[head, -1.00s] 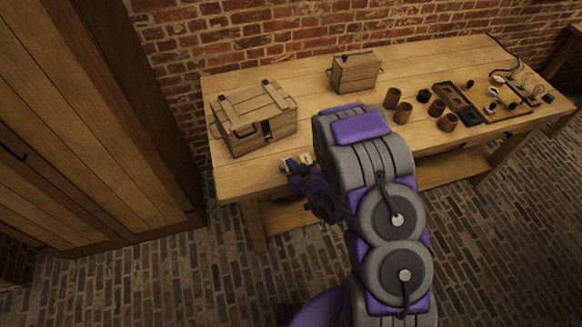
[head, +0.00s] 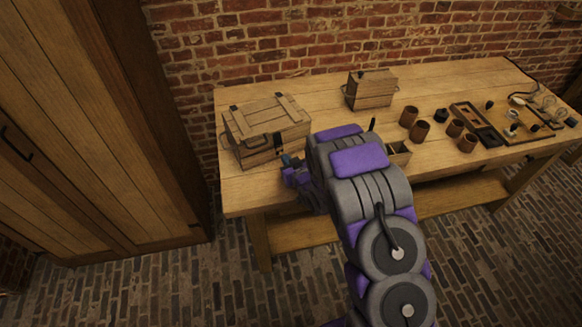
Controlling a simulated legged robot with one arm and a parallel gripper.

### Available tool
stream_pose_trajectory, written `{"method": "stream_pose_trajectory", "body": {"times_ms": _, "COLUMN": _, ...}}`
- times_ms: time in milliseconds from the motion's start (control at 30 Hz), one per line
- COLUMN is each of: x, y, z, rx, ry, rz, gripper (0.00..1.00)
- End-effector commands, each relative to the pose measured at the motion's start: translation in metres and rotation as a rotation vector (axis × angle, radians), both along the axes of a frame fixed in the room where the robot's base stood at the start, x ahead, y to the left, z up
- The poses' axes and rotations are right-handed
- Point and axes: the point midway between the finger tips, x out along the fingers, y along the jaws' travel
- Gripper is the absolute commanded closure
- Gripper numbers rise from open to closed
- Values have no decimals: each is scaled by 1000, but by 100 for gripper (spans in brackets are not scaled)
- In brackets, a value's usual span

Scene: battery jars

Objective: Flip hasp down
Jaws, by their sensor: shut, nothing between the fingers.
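A wooden chest (head: 250,125) with a slatted lid stands at the left end of the table, its lid down. The dark metal hasp (head: 277,141) is on the chest's front, near its right part; it is small, and I cannot tell its exact angle. My gripper (head: 289,161) is shut and empty, just in front of the chest's front right face, a little below the hasp. Its tips look close to the chest, but I cannot tell whether they touch. My arm hides the table to the right of the gripper.
A smaller wooden box (head: 371,90) stands behind my arm. A small open box (head: 398,153) shows partly beside my arm. Several brown jars (head: 419,131) and a wooden tray (head: 478,123) are to the right. Bare tabletop (head: 310,87) lies between the two larger boxes.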

Motion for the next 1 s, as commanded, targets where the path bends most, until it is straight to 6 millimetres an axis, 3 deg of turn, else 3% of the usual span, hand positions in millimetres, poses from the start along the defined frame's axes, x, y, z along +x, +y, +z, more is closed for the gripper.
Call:
{"method": "stream_pose_trajectory", "body": {"times_ms": 567, "x": 6, "y": 3, "z": -3, "rx": -1, "ry": 3, "rz": -1, "gripper": 100}}
{"method": "stream_pose_trajectory", "body": {"times_ms": 1000, "x": 17, "y": 9, "z": -17, "rx": -1, "ry": 3, "rz": 0, "gripper": 100}}
